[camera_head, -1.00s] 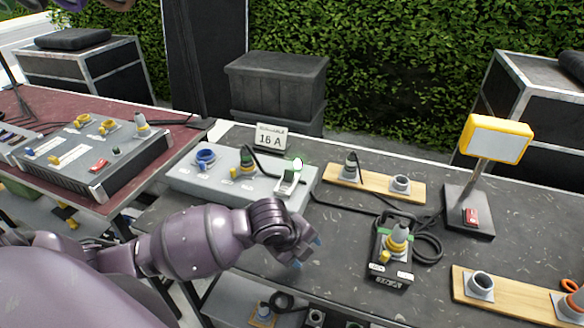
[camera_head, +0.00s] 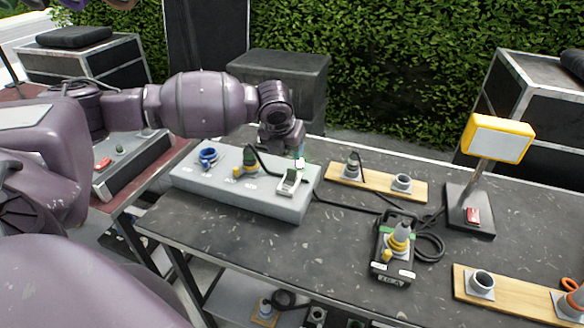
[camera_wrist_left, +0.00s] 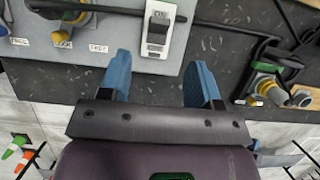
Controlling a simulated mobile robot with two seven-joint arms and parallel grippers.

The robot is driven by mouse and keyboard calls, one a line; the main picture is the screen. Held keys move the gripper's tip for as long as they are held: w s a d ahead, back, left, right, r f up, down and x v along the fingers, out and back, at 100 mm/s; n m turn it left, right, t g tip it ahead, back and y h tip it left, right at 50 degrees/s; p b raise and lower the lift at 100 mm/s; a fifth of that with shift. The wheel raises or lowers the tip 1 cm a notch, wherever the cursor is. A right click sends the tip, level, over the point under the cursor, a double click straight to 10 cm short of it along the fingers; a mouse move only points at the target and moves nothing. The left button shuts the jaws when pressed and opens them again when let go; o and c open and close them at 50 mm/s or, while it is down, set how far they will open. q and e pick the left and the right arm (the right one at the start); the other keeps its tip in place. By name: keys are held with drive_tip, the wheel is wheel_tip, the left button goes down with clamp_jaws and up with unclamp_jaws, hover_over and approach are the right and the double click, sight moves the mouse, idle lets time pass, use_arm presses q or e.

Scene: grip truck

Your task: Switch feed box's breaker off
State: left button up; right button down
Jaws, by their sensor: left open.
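The feed box (camera_head: 240,188) is a long light-grey box on the dark table, with a blue socket, a plugged cable and a breaker (camera_head: 289,182) near its right end. My left gripper (camera_head: 298,157) is above the box's far right part, close to the breaker. In the left wrist view its blue fingers (camera_wrist_left: 160,72) are apart and empty, below the breaker. My right gripper is not in view.
A wooden board with sockets (camera_head: 415,191) is right of the box. A small device with a yellow plug and coiled cable (camera_head: 393,268) is nearer the front. A yellow-framed lamp (camera_head: 496,139) stands at the right. The table's front middle (camera_head: 300,250) is clear.

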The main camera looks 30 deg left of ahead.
sight(291, 171)
use_arm(q)
drive_tip(key=x, duration=0.8)
drive_tip(key=shift+d+f+b, duration=0.1)
drive_tip(key=shift+f+b, duration=0.05)
drive_tip(key=shift+b, duration=0.25)
drive_tip(key=shift+w+f, duration=0.25)
drive_tip(key=shift+f, duration=0.4)
